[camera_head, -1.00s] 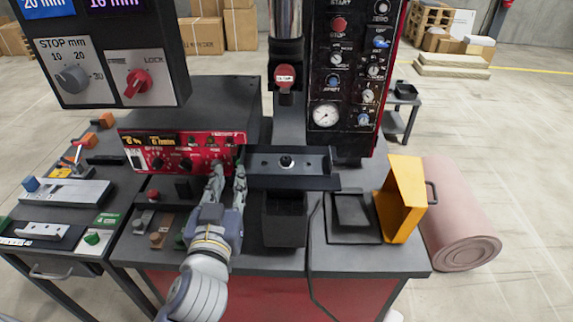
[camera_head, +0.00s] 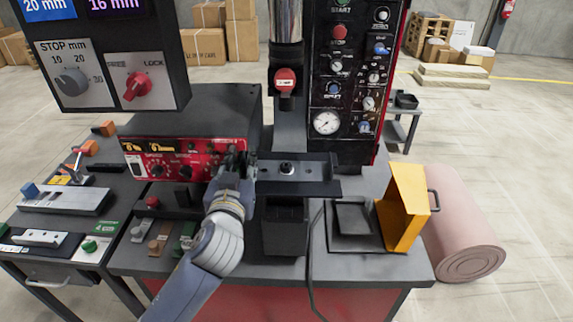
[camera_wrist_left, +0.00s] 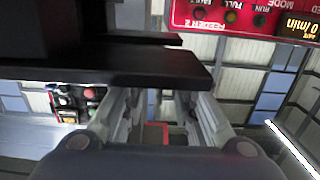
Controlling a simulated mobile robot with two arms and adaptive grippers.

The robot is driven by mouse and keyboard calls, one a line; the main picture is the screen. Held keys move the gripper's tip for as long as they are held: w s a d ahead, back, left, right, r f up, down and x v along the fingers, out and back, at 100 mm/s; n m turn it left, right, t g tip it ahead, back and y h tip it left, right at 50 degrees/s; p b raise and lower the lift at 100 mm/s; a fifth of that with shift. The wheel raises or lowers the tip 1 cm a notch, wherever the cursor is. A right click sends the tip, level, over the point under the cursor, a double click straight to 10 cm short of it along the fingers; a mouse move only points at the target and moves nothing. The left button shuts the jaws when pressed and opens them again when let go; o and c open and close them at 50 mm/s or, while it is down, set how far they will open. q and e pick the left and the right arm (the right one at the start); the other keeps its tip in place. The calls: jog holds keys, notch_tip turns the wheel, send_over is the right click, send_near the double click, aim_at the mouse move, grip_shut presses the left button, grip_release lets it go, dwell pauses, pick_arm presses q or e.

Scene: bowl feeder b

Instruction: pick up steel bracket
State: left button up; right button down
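A dark channel-shaped metal piece (camera_head: 312,173), which looks like the steel bracket, lies level under the press ram, with a bolt-like part at its middle. My left gripper (camera_head: 241,162) is at its left end, in front of the red feeder panel. In the left wrist view the two fingers (camera_wrist_left: 155,105) stand apart, and a dark flat plate (camera_wrist_left: 120,68) crosses ahead of them and hides their tips. I cannot tell whether the fingers touch it. My right gripper is in neither view.
The red feeder panel (camera_head: 185,160) is close behind my left gripper. The press control column (camera_head: 340,90) rises behind the bench. A black block (camera_head: 285,230), a black tray (camera_head: 352,220) and a yellow guard (camera_head: 402,205) stand to the right. A grey bar (camera_head: 65,200) lies on the left table.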

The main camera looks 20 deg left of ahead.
pick_arm(q)
jog(key=shift+w+a, duration=0.15)
jog(key=shift+w, duration=0.3)
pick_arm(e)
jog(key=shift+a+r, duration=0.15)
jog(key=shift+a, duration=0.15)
pick_arm(q)
jog(key=shift+s, duration=0.1)
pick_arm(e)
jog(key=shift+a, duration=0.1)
pick_arm(q)
grip_shut()
jog(key=shift+r, duration=0.1)
